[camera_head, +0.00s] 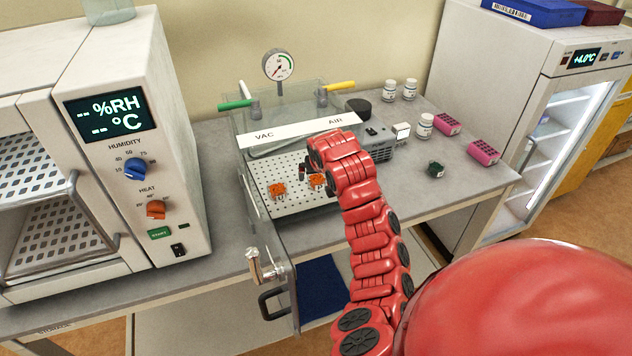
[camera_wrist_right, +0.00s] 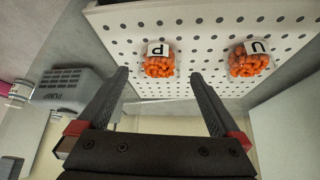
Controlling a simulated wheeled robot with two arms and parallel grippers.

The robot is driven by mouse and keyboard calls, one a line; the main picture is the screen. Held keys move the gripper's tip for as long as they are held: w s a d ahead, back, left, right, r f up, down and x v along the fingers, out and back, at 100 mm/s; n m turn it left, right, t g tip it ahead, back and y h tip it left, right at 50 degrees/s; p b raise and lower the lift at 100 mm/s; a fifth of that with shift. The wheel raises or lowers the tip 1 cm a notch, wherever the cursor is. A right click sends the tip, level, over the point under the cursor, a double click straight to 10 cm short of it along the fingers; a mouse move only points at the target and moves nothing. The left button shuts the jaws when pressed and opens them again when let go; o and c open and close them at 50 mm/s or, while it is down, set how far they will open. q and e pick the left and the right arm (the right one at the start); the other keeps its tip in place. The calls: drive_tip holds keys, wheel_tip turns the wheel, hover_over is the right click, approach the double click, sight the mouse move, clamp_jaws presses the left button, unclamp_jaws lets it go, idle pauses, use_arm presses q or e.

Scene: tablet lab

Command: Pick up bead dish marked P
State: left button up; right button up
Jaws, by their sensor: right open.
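The bead dish marked P (camera_wrist_right: 158,62), filled with orange beads and bearing a white label, stands on a white perforated plate (camera_wrist_right: 125,20). In the head view it is the right-hand orange dish (camera_head: 317,181), partly covered by my right arm. My right gripper (camera_wrist_right: 160,76) is open and empty. In the right wrist view its two fingertips frame the near side of the P dish, one on each side, without visible contact. My left gripper is not in view.
A second dish (camera_wrist_right: 248,62), marked U, stands beside it. The plate lies inside a clear-walled vacuum chamber (camera_head: 262,140) with its front door (camera_head: 275,262) open.

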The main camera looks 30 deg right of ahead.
drive_tip(key=shift+b+x, duration=0.3)
drive_tip(key=shift+x, duration=1.05)
drive_tip(key=shift+d, duration=0.1)
drive_tip(key=shift+c, duration=0.2)
drive_tip(key=c, duration=1.3)
drive_tip(key=shift+s+r, duration=0.1)
drive_tip(key=shift+r, duration=0.05)
